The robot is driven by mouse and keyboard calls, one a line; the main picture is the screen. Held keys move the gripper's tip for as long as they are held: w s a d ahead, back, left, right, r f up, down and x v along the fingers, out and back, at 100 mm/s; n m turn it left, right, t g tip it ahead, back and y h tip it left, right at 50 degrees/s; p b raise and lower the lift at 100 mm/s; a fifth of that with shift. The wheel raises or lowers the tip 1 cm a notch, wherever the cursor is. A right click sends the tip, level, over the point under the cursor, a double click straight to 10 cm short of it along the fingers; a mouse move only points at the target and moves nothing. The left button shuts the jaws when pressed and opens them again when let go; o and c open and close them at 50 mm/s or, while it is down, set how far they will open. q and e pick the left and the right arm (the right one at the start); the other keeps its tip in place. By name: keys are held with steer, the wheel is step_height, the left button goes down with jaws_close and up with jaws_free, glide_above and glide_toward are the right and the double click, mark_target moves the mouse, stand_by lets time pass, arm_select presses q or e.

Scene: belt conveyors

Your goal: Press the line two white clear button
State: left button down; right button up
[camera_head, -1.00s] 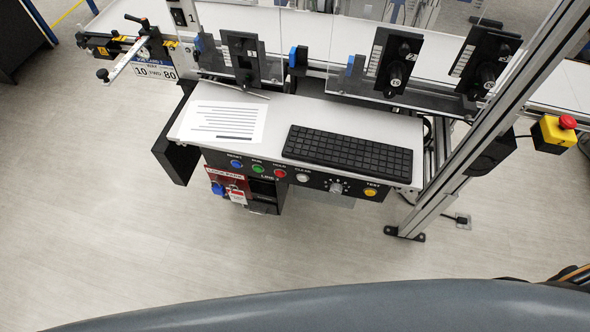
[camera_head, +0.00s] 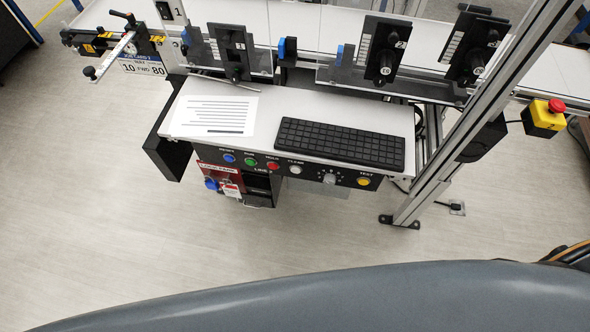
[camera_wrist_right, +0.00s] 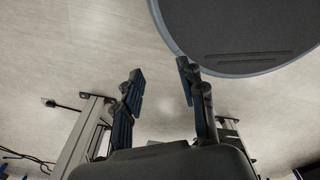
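The white clear button (camera_head: 295,169) sits on the dark front panel (camera_head: 312,176) of the line two console, below the keyboard, in the head view. It is between the red button (camera_head: 273,166) and a grey knob (camera_head: 329,178). My right gripper (camera_wrist_right: 160,76) shows in the right wrist view with its fingers apart and nothing between them, over the floor. The button is not identifiable in that view. My left gripper is not in view.
Blue (camera_head: 228,158), green (camera_head: 250,161) and yellow (camera_head: 363,181) buttons share the panel. A keyboard (camera_head: 340,143) and printed sheet (camera_head: 214,114) lie on the console. A metal post (camera_head: 450,150) and yellow emergency-stop box (camera_head: 543,120) stand right. The floor in front is clear.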

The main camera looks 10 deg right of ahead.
jaws_close()
stand_by(1.2)
